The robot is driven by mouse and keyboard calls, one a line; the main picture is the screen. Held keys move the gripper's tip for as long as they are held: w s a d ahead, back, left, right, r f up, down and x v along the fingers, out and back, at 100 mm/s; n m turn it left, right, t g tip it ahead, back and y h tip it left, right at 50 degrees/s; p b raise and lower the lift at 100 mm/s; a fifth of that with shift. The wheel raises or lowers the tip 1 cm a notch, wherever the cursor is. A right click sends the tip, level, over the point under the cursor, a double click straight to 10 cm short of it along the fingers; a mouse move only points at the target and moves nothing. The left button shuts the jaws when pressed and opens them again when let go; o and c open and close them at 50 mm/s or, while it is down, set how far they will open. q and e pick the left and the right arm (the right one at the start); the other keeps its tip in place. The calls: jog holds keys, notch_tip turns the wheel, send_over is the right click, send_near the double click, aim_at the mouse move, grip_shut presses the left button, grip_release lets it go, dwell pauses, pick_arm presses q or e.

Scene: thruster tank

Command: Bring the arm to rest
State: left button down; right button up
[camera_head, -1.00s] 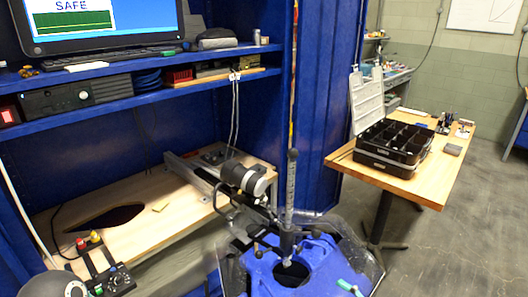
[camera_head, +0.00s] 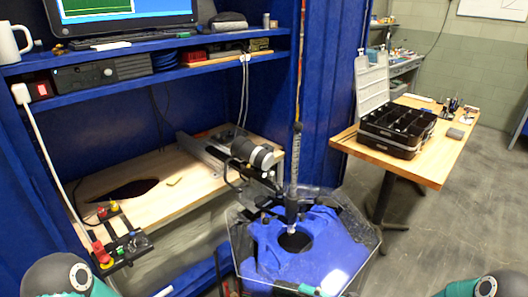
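Parts of my own two arms show as dark rounded joints with pale green links at the bottom left and bottom right corners. An upright grey rod (camera_head: 294,165) rises over the opening. A black and silver cylinder (camera_head: 256,153) sits on a bracket just left of the rod.
A control box (camera_head: 122,248) with red and yellow knobs is at the lower left. A wooden bench (camera_head: 140,175) lies under blue shelves (camera_head: 160,85) holding a monitor (camera_head: 120,12). A wooden table (camera_head: 440,168) with a black open case (camera_head: 398,130) stands at right. The floor at far right is clear.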

jog(key=s+a+f+n+g+h, duration=0.25)
jog(key=s+f+n+g, duration=0.2)
jog(key=s+n, duration=0.35)
jog(key=s+a+f+n+g+h, duration=0.1)
jog(key=s+a+f+n+g, duration=0.4)
jog(key=s, duration=0.5)
jog(key=s+d+f+n+g+h, duration=0.2)
jog(key=s+d+f+n+h, duration=0.5)
jog(key=n, duration=1)
jog(key=w+d+n+t+h, duration=0.1)
jog(key=w+n+t, duration=0.3)
jog(key=n, duration=1)
jog(key=shift+w+d+f, duration=0.4)
jog(key=shift+w+d, duration=0.25)
jog(key=shift+w, duration=0.4)
